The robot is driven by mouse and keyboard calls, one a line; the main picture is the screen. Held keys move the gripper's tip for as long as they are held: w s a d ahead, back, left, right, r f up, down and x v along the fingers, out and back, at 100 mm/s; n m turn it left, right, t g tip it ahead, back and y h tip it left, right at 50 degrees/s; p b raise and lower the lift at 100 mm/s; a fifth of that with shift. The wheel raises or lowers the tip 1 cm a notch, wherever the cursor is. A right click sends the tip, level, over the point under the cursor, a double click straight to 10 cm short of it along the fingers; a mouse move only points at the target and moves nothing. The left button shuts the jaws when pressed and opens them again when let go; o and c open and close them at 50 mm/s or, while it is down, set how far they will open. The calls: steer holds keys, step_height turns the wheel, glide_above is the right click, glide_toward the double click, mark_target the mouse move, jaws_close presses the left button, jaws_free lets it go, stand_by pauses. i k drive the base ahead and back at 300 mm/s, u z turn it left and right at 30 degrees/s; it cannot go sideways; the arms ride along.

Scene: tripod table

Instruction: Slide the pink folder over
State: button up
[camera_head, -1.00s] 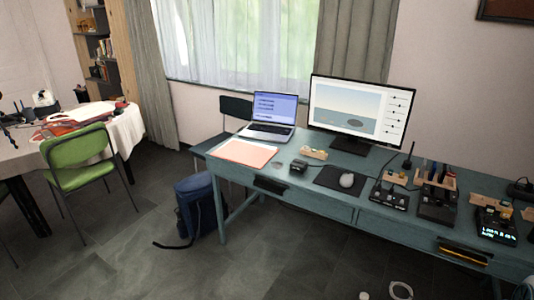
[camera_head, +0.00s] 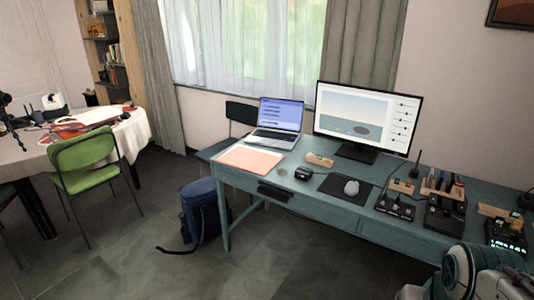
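The pink folder (camera_head: 248,159) lies flat near the left end of the teal desk (camera_head: 318,199), in front of the laptop (camera_head: 276,122). Its front edge is close to the desk's front edge. Part of my arm shows at the lower right, in front of the desk's right end and well apart from the folder. I cannot make out my gripper's fingers in the head view.
A monitor (camera_head: 366,115), a mouse (camera_head: 351,187) on a dark pad, a small wooden block (camera_head: 319,160) and several devices stand on the desk right of the folder. A blue backpack (camera_head: 202,210) stands on the floor below. A green chair (camera_head: 88,160) is at left. Open floor lies in front.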

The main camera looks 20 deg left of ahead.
mark_target(251, 159)
steer(key=u, duration=0.45)
steer(key=i, duration=0.35)
steer(key=u, duration=1.2)
steer(key=i, duration=3.05)
steer(key=z, duration=1.1)
steer(key=i, duration=0.45)
steer(key=z, duration=0.2)
